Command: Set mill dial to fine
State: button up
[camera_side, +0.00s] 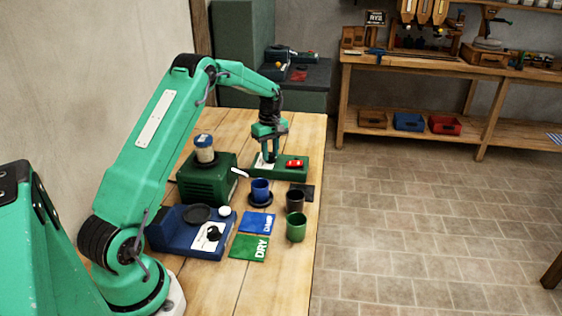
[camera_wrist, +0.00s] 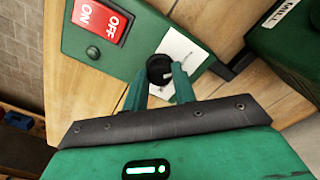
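The mill dial is a round black knob (camera_wrist: 159,68) on a white label (camera_wrist: 190,50), set in a green control box (camera_wrist: 150,30). A red ON/OFF switch (camera_wrist: 100,18) sits on the same box. In the side view the control box (camera_side: 285,173) stands at the far end of the table, with the switch (camera_side: 294,163) on top. My gripper (camera_wrist: 160,72) points down at the dial. Its fingers are apart, one on each side of the knob, and I cannot tell whether they touch it. The dial's marks are too small to read.
The green mill (camera_side: 207,182) with its jar (camera_side: 204,150) stands left of the control box.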

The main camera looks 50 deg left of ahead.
jog(key=shift+m, duration=0.3)
jog(key=m, duration=0.9)
jog(key=shift+m, duration=0.3)
jog(key=m, duration=0.4)
jog(key=shift+m, duration=0.3)
jog(key=m, duration=0.5)
dwell(0.3)
jog(key=o, duration=1)
jog(key=shift+r, duration=0.15)
